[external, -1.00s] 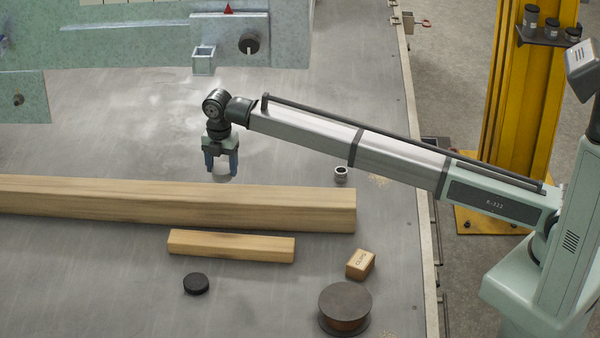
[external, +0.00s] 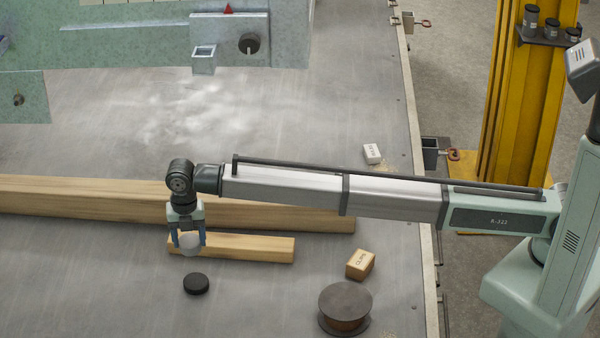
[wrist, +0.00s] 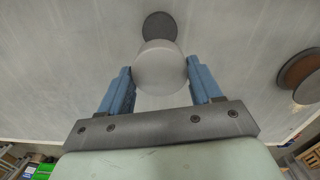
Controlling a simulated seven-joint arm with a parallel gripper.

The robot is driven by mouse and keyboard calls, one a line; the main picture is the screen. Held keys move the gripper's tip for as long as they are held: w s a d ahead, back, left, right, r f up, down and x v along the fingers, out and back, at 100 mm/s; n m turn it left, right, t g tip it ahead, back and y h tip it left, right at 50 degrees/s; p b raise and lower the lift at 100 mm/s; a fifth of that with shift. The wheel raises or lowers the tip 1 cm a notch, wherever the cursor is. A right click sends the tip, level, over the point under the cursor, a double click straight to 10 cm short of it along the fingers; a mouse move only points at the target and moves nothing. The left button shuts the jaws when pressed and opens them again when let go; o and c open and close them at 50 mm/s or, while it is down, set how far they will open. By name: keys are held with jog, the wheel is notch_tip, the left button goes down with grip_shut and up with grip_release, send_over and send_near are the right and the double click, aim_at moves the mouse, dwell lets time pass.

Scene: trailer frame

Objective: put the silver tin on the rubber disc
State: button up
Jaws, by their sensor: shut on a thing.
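The silver tin (external: 189,245) is a pale round tin held between the blue fingers of my gripper (external: 188,240). In the wrist view the tin (wrist: 160,68) sits between both fingers of my gripper (wrist: 160,82). The rubber disc (external: 196,284) is black, round and flat, on the grey table in front of the short timber. In the external view the tin is above and slightly left of the disc, apart from it. In the wrist view the disc (wrist: 159,26) shows just beyond the tin, which hides its near edge.
A short timber (external: 250,249) lies just behind the tin, and a long thick beam (external: 80,202) behind that. A small wooden block (external: 360,264) and a cable spool (external: 344,308) stand to the right. A white box (external: 372,154) is farther back. The table left of the disc is clear.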

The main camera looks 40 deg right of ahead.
send_near(195, 281)
notch_tip(195, 281, down, 5)
jog(key=shift+d+f, duration=0.1)
jog(key=shift+f, duration=0.1)
dwell(0.5)
jog(key=shift+f, duration=0.1)
jog(key=o, duration=1.1)
notch_tip(195, 281, up, 12)
jog(key=shift+r, duration=0.1)
